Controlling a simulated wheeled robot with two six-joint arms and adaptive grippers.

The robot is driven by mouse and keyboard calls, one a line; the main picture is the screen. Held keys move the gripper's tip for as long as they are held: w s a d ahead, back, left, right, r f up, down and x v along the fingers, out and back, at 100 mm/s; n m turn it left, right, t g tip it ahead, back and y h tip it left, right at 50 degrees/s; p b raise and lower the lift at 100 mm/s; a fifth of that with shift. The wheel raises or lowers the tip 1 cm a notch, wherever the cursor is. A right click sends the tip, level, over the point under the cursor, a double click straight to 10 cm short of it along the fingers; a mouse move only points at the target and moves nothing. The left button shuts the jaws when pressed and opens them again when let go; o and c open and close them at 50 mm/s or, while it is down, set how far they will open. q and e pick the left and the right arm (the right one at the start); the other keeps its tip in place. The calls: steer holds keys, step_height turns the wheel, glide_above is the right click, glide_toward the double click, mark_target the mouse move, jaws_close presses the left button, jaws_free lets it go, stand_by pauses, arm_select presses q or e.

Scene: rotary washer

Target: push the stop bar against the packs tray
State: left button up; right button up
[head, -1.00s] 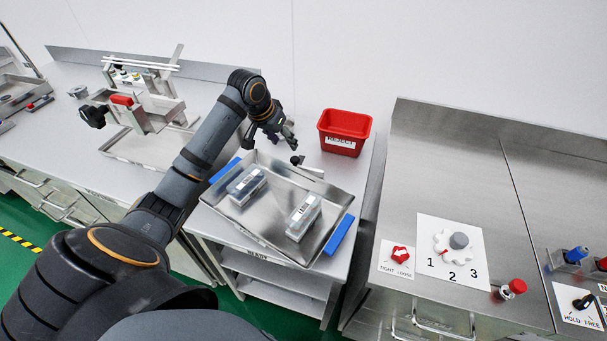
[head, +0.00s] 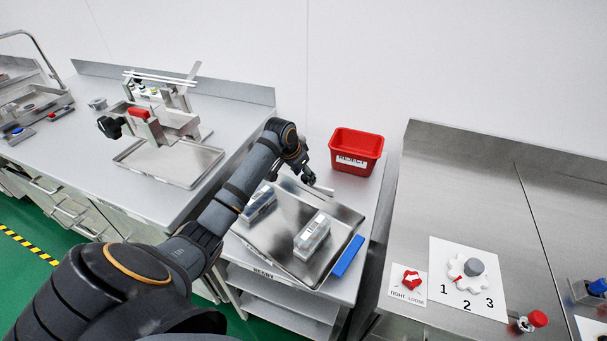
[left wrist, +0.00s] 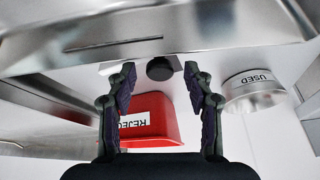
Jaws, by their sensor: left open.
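The packs tray (head: 345,222) is a shallow metal tray on a small cart, holding two clear packs, a left one (head: 258,204) and a right one (head: 312,236). A thin grey piece, apparently the stop bar (head: 323,189), shows at the tray's far edge, partly hidden by my left gripper (head: 308,180). In the left wrist view a black knob (left wrist: 159,68) sits between the open fingers of my left gripper (left wrist: 158,73), near the metal tray wall (left wrist: 225,30). The fingers are apart from the knob on both sides. My right gripper is not in view.
A red reject bin (head: 357,150) stands just behind the tray. A round used container (left wrist: 253,92) shows in the left wrist view. A bench with a dial (head: 467,270) stands to the right.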

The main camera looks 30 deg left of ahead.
arm_select(q)
steer(key=shift+c, duration=0.4)
jaws_close()
steer(key=shift+w+r+p, duration=0.25)
steer(key=shift+r+p, duration=0.05)
steer(key=shift+p, duration=0.9)
steer(key=shift+w+a+f, duration=0.1)
steer(key=shift+w+f, duration=0.1)
steer(key=shift+f, duration=0.2)
steer(key=shift+o, duration=0.4)
jaws_free()
